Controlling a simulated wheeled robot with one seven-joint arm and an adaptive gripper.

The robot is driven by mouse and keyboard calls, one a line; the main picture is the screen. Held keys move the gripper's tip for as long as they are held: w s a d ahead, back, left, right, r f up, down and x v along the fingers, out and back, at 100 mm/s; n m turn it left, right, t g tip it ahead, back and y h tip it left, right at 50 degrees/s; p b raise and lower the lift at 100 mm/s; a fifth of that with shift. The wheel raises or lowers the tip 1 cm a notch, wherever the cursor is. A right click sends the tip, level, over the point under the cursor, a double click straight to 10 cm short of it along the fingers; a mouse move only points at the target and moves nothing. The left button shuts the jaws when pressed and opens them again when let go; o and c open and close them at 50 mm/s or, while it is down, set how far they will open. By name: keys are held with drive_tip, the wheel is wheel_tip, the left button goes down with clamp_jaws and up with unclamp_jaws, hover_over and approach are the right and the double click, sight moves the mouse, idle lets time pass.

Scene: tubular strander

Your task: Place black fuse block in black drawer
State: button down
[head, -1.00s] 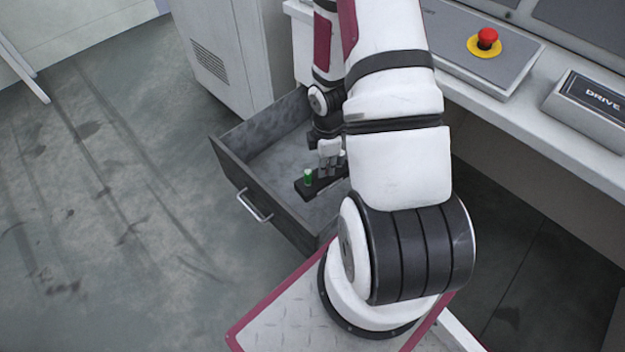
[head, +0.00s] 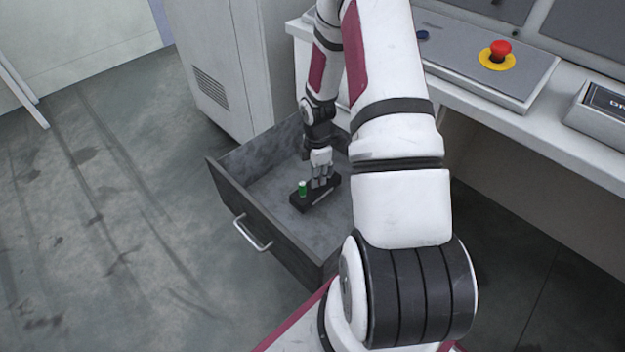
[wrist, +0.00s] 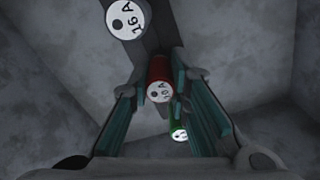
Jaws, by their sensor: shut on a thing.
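The black drawer (head: 236,212) is pulled open under the counter, its metal handle on the front. The black fuse block (head: 327,194) is inside the drawer's walls, low over its grey floor; I cannot tell whether it touches the floor. A green fuse (head: 302,188) stands up at its near left end. My gripper (head: 322,181) points down from above and is shut on the block. In the wrist view, the fingers (wrist: 164,92) sit either side of a red fuse (wrist: 159,76), with a 16 A fuse (wrist: 127,18) above and the green fuse (wrist: 179,134) below.
The drawer floor (head: 275,190) is clear to the left of the block. A white cabinet (head: 225,70) stands behind the drawer. The counter (head: 540,120) with a red emergency button (head: 499,51) is at the right.

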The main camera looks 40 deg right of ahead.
drive_tip(key=w, duration=0.1)
drive_tip(key=w+d, duration=0.1)
drive_tip(key=shift+w+f, duration=0.15)
drive_tip(key=shift+w, duration=0.2)
drive_tip(key=shift+f+b, duration=0.95)
drive_tip(key=shift+f, duration=0.75)
drive_tip(key=shift+f, duration=0.1)
drive_tip(key=c, duration=1.5)
unclamp_jaws()
wheel_tip(320, 180, up, 8)
drive_tip(key=p, duration=0.2)
drive_tip(key=shift+f+p, duration=0.1)
drive_tip(key=shift+p, duration=0.2)
drive_tip(key=shift+s, duration=0.15)
